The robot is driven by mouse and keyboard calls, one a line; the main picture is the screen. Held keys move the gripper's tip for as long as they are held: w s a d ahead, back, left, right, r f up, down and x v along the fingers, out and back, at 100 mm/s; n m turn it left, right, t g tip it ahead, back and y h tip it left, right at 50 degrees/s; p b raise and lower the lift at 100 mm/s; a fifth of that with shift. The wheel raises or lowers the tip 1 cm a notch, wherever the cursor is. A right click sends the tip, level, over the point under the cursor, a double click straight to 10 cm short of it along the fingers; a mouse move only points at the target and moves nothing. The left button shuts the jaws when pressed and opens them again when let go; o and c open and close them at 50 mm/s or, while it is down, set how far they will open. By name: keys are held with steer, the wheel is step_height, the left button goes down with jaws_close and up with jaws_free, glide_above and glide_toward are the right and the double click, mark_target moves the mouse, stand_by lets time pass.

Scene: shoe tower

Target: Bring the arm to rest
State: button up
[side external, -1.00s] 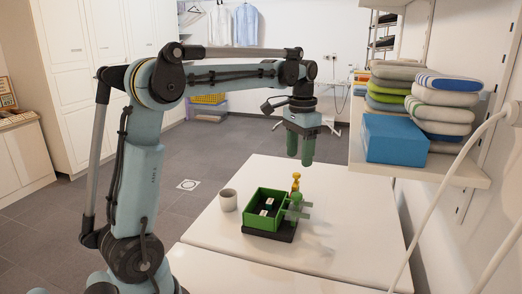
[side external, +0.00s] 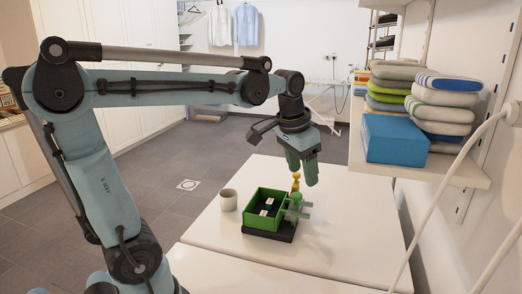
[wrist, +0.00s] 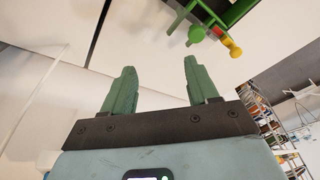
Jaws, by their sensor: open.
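My gripper (side external: 303,177) hangs above the white table, behind the green box in the side view, with its fingers pointing down. In the wrist view its two green fingers (wrist: 155,85) stand apart with nothing between them. The green box (side external: 264,208) sits on a dark base on the table and holds small dark and light pieces. A yellow knobbed piece (side external: 296,182) and a green clamp-like part (side external: 297,207) are at the box's right side. In the wrist view the box (wrist: 228,15) shows only partly at the top edge.
A grey-white cup (side external: 228,200) stands left of the box. A shelf (side external: 455,168) at the right holds a blue box (side external: 395,139) and stacked folded cloths (side external: 442,105). A white hose or cable (side external: 450,175) crosses the right side. The table's front (side external: 340,255) is clear.

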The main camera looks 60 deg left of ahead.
steer(key=s+d+f+t, duration=0.4)
steer(key=s+d+f, duration=0.2)
steer(key=s+d, duration=0.1)
steer(key=shift+f+h, duration=0.3)
steer(key=shift+s, duration=0.1)
steer(key=o, duration=0.4)
steer(key=shift+a+r, duration=0.2)
steer(key=shift+r, duration=0.05)
steer(key=o, duration=0.4)
steer(key=w+a+r+m+g, duration=0.1)
steer(key=a, duration=0.1)
steer(key=w+a+r+m, duration=0.1)
steer(key=w+a+r, duration=0.1)
steer(key=shift+w+r+g+y, duration=0.1)
steer(key=shift+r+g+y, duration=0.1)
steer(key=shift+g+y, duration=0.2)
steer(key=w+a+r+m+g, duration=0.2)
steer(key=a+m+g, duration=0.15)
steer(key=a, duration=0.55)
steer(key=w+a+r+m+g, duration=0.2)
steer(key=w+a+m, duration=0.15)
steer(key=a, duration=0.65)
steer(key=shift+h, duration=0.4)
steer(key=f, duration=0.9)
steer(key=shift+s+d+f, duration=0.3)
steer(key=shift+f, duration=0.05)
